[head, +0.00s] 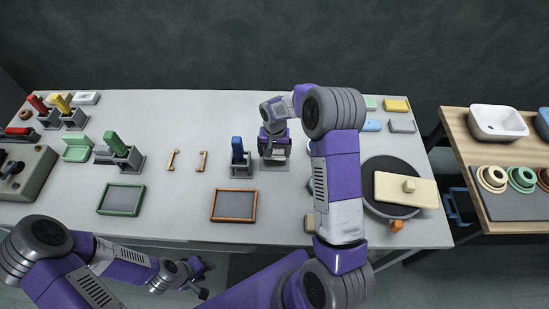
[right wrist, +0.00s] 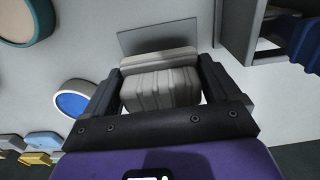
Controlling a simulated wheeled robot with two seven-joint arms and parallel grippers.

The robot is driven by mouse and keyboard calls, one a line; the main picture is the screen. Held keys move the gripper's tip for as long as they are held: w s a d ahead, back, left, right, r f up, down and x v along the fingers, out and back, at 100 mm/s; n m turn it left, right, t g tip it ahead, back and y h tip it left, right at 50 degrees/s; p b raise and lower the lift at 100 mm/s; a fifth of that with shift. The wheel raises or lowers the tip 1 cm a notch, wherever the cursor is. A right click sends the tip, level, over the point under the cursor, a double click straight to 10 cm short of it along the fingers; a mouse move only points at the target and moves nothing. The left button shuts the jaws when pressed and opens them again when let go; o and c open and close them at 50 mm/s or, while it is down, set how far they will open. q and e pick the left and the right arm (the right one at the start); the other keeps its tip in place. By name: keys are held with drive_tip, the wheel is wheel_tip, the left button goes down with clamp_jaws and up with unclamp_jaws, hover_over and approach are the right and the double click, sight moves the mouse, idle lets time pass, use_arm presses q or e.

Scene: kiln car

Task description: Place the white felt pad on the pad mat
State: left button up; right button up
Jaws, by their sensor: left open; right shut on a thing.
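My right gripper (head: 274,141) is shut on the white felt pad (head: 275,153), a pale ribbed block, near the middle of the table. In the right wrist view the pad (right wrist: 160,88) sits between the two fingers of the gripper (right wrist: 160,76). The grey square pad mat (head: 276,167) lies just under and beyond it; in the right wrist view the mat (right wrist: 150,40) shows past the pad's far edge. Whether the pad touches the mat I cannot tell. My left gripper (head: 197,279) is open and empty, low in front of the table's front edge.
A blue-handled tool in a grey holder (head: 239,163) stands close left of the mat. A wood-framed tray (head: 234,220) lies in front. A dark round turntable (head: 386,211) with a cream lidded slab (head: 405,198) is at right. Several coloured blocks lie at the back right, including a yellow one (head: 397,105).

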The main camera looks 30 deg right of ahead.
sight(274, 157)
drive_tip(key=shift+f, duration=2.15)
drive_tip(key=shift+f+b, duration=0.2)
drive_tip(key=shift+b, duration=0.2)
drive_tip(key=o, duration=0.6)
drive_tip(key=shift+o, duration=0.2)
drive_tip(key=shift+r, duration=0.1)
drive_tip(key=shift+r, duration=0.2)
wheel_tip(274, 157, up, 12)
drive_tip(key=shift+f+p, duration=0.1)
drive_tip(key=shift+p, duration=0.75)
